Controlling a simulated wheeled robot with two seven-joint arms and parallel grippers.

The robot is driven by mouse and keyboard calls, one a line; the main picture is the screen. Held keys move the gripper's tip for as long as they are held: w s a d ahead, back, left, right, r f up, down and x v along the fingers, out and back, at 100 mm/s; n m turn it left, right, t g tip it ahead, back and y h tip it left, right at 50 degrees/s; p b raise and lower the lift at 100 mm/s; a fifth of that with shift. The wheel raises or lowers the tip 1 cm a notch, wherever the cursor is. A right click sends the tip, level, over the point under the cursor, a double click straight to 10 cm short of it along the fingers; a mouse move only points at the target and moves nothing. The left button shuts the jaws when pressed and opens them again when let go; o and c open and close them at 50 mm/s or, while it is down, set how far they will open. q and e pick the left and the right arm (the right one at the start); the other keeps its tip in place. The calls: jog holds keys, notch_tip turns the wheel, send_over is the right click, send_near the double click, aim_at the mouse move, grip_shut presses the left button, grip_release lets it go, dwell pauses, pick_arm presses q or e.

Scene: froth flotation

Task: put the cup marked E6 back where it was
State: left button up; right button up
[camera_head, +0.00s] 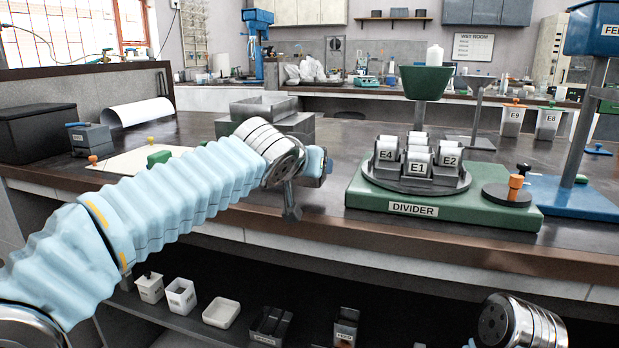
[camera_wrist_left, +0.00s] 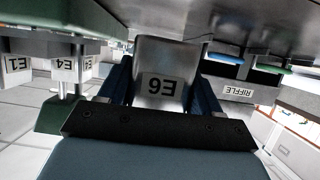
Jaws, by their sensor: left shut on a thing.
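The cup marked E6 (camera_wrist_left: 160,88) is a grey metal cup. It sits between the dark blue fingers of my left gripper (camera_wrist_left: 160,95) in the left wrist view, its label upside down there. In the head view my left gripper (camera_head: 316,166) is above the bench edge, left of the divider (camera_head: 365,198); the E6 cup is hidden or cannot be made out. The divider has a green base and a round dark turntable (camera_head: 398,184). On it stand cups E4 (camera_head: 387,155), E1 (camera_head: 418,167) and E2 (camera_head: 449,160), with several more behind.
A black disc with an orange knob (camera_head: 515,183) is right of the turntable. A green funnel (camera_head: 426,82) hangs above the cups. A blue stand (camera_head: 580,200) is further right. Grey metal boxes (camera_head: 270,112) stand behind my left wrist. White containers (camera_head: 181,297) sit on the lower shelf.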

aim_at(306, 179)
pick_arm(q)
jog(key=shift+s+f, duration=0.1)
jog(key=shift+f, duration=1.3)
jog(key=shift+f, duration=0.1)
jog(key=o, duration=1.2)
jog(key=shift+o, duration=0.2)
jog(key=shift+r, duration=0.2)
jog(key=b+v, duration=0.2)
jog(key=v, duration=1)
jog(key=shift+b, duration=0.35)
